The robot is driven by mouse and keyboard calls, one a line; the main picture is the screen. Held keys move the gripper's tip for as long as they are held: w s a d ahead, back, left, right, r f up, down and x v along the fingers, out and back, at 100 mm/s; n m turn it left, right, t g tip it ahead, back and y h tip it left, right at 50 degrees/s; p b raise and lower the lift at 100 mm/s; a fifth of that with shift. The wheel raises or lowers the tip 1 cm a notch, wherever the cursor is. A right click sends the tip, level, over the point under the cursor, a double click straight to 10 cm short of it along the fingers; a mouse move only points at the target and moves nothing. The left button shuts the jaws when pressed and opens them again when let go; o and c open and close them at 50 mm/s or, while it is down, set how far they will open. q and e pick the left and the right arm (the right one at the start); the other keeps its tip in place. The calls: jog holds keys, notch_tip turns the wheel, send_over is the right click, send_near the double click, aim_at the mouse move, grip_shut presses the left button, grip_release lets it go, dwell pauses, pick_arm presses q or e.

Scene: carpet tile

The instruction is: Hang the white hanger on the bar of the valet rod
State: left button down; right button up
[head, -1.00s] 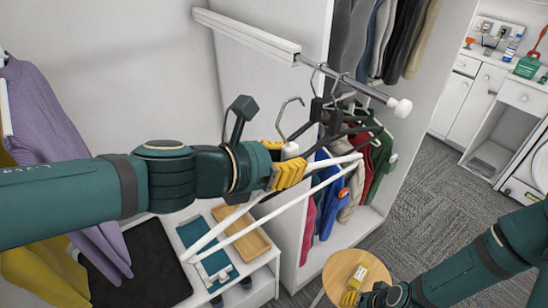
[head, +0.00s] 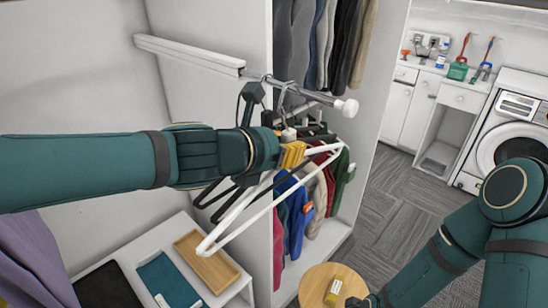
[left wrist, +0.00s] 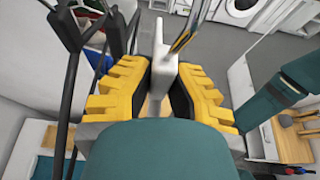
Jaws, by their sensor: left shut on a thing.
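The white hanger (head: 245,212) is in my left gripper (head: 292,153), which is shut on its neck; the neck also shows between the yellow fingers in the left wrist view (left wrist: 161,65). Its long arms slope down to the left, and its metal hook (left wrist: 186,28) rises from the neck. The valet rod (head: 318,97) runs out from the wall to a white end knob. Dark hangers (head: 215,190) hang from it beside the white one. Hooks crowd at the rod, so I cannot tell whether the white hanger's hook touches it. My right gripper (head: 366,301) is partly cut off at the bottom edge.
A wardrobe with hanging clothes (head: 318,195) stands just behind the rod. A low white shelf with a wooden tray (head: 207,262) is below left. A washing machine (head: 510,125) stands far right.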

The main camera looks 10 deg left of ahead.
aim_at(308, 150)
pick_arm(q)
jog(key=w+d, duration=0.2)
jog(key=w+d+b, duration=0.1)
jog(key=w+d, duration=0.1)
jog(key=w, duration=0.1)
jog(key=shift+w, duration=0.1)
jog(key=shift+f+b, duration=0.5)
jog(key=shift+b, duration=0.05)
jog(key=shift+a+f+b, duration=0.1)
jog(key=shift+f+b, duration=0.45)
jog(key=c, duration=1)
grip_release()
